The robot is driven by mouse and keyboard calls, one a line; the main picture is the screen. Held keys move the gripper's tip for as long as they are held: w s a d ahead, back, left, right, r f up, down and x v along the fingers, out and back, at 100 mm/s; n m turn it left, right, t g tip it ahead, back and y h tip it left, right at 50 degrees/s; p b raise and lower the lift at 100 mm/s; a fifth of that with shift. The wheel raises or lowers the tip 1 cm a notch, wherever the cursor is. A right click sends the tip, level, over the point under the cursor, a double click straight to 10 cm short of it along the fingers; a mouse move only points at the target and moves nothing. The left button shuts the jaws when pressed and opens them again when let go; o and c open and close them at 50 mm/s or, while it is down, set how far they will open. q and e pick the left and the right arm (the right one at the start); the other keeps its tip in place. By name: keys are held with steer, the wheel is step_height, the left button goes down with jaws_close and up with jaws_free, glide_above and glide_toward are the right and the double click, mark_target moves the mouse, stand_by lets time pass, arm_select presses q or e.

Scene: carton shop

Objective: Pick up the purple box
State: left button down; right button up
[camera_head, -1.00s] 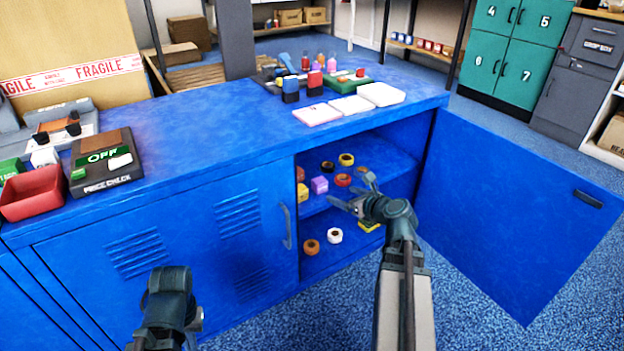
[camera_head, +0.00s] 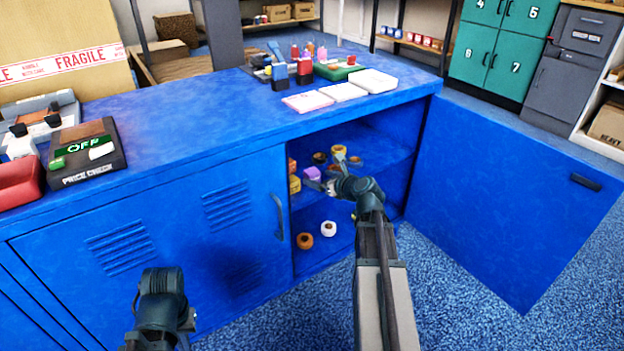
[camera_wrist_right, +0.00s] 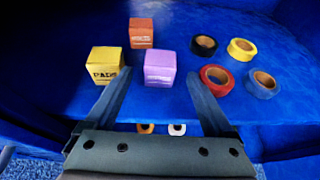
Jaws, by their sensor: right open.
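The purple box (camera_head: 311,174) sits on the upper shelf inside the open blue cabinet (camera_head: 210,120). In the right wrist view the purple box (camera_wrist_right: 159,68) stands upright between and beyond the fingertips. My right gripper (camera_head: 328,173) is open and empty at the front of that shelf; its two fingers (camera_wrist_right: 158,82) show spread apart in the wrist view. A yellow box (camera_wrist_right: 107,66) is just left of the purple box and an orange box (camera_wrist_right: 141,32) is behind it. My left arm (camera_head: 160,310) is at the lower left; its gripper fingers cannot be made out.
Tape rolls in black (camera_wrist_right: 204,46), yellow (camera_wrist_right: 242,49), red (camera_wrist_right: 217,79) and blue (camera_wrist_right: 262,84) lie right of the purple box. An orange roll (camera_head: 304,240) and a white roll (camera_head: 328,228) are on the lower shelf. The open cabinet door (camera_head: 510,190) stands at the right.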

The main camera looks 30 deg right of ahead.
mark_target(315, 176)
steer(key=b+x, duration=0.2)
steer(key=x, duration=0.3)
steer(key=shift+w, duration=0.1)
jaws_close()
stand_by(0.4)
